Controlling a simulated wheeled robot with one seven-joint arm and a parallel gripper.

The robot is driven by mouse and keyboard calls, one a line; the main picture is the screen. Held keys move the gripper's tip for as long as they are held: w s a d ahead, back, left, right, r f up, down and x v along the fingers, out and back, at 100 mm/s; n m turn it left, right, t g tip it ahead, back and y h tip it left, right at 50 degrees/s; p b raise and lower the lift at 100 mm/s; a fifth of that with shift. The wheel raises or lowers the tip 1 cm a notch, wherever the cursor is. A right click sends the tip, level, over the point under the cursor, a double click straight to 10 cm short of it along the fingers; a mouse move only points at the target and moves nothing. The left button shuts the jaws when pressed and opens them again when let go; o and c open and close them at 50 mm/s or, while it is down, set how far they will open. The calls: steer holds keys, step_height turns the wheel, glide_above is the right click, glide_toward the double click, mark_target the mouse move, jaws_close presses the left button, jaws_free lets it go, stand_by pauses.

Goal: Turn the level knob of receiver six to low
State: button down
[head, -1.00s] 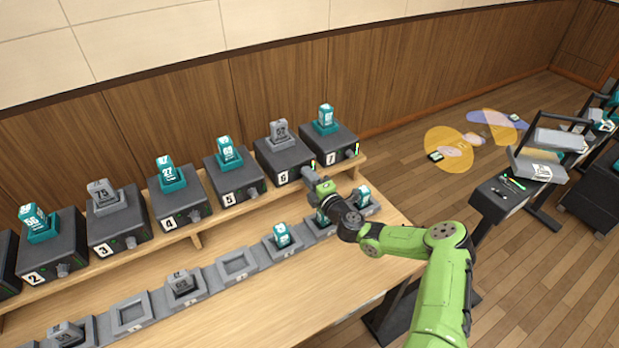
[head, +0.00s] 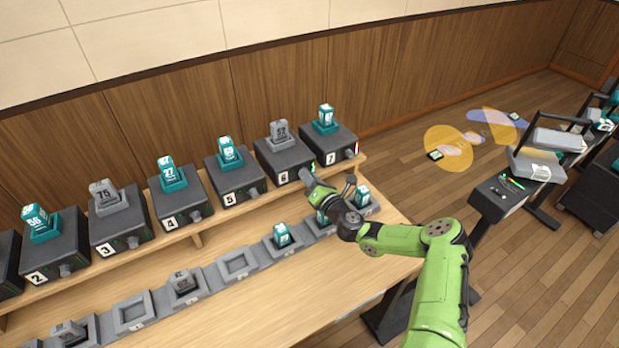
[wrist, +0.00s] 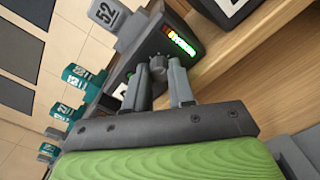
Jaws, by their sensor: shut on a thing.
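Receiver six (head: 283,160) is a dark box on the raised shelf, with a white "6" label and a grey pack on top. My gripper (head: 308,177) is at its front right corner and hides its level knob in the head view. In the wrist view the round dark knob (wrist: 158,63) sits between the two grey fingertips, and my gripper (wrist: 160,76) is shut on it. Beside the knob, the level meter (wrist: 180,41) shows green bars with red-orange at one end. The knob's pointer is too small to read.
Receiver seven (head: 329,146) stands close on the right, and receiver five (head: 235,172) on the left. Below the shelf, a row of charging cradles (head: 237,265) on the table holds several packs. My forearm passes over its right end.

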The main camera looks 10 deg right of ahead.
steer(key=m+b, duration=2)
steer(key=m, duration=0.9)
steer(key=shift+f+m, duration=0.15)
steer(key=shift+m, duration=0.15)
stand_by(1.0)
stand_by(0.5)
steer(key=c, duration=1.2)
jaws_free()
